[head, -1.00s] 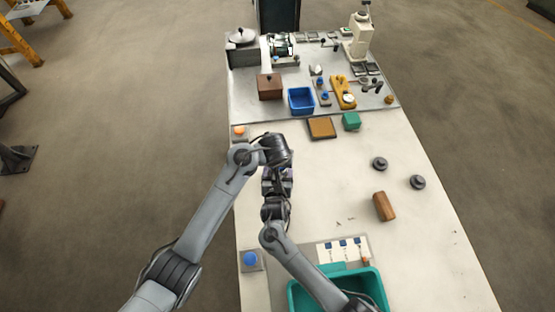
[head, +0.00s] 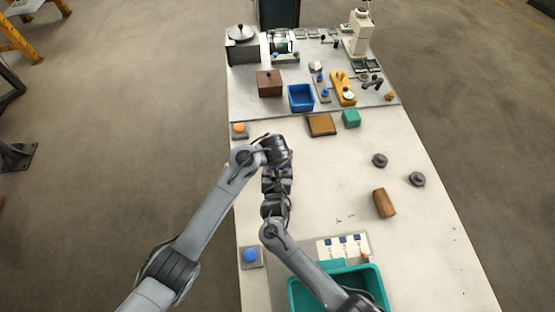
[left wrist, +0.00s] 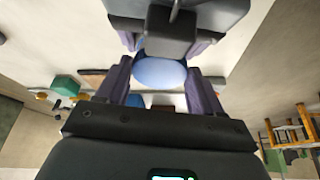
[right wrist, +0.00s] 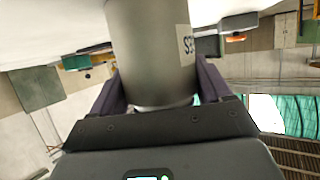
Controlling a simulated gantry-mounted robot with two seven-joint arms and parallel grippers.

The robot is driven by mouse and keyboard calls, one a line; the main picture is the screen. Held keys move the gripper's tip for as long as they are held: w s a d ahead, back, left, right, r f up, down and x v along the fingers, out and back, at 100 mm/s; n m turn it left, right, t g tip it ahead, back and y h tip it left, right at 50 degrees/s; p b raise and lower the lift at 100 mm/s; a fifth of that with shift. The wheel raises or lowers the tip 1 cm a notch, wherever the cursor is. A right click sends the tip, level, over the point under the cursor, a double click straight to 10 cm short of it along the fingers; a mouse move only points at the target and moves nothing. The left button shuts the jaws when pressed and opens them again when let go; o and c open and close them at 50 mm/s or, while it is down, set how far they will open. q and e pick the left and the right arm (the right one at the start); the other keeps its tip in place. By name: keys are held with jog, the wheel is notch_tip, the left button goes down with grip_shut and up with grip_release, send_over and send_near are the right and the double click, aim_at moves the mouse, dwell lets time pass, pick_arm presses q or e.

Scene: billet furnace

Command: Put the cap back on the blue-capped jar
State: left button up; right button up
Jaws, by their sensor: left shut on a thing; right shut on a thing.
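My left gripper (left wrist: 160,78) is shut on the round blue cap (left wrist: 158,72), which shows between its fingers in the left wrist view. My right gripper (right wrist: 160,95) is shut on the grey cylindrical jar (right wrist: 150,50), which has a white label on its side. In the head view the two grippers face each other closely above the left part of the table, and my own arms hide the jar and cap there. I cannot tell whether cap and jar touch.
A teal bin (head: 376,285) stands at the near end beside a labelled card (head: 343,247) and a blue button (head: 250,256). A brown block (head: 384,204) and two dark knobs (head: 380,160) lie to the right. A blue bin (head: 301,98) stands farther back. The table's middle is clear.

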pick_arm(q)
jog(key=shift+f, duration=0.55)
pick_arm(e)
grip_shut()
pick_arm(q)
jog(key=m+h, duration=0.1)
jog(key=m, duration=0.2)
jog(key=shift+a, duration=0.15)
jog(key=o, duration=1.1)
jog(key=shift+r, duration=2.25)
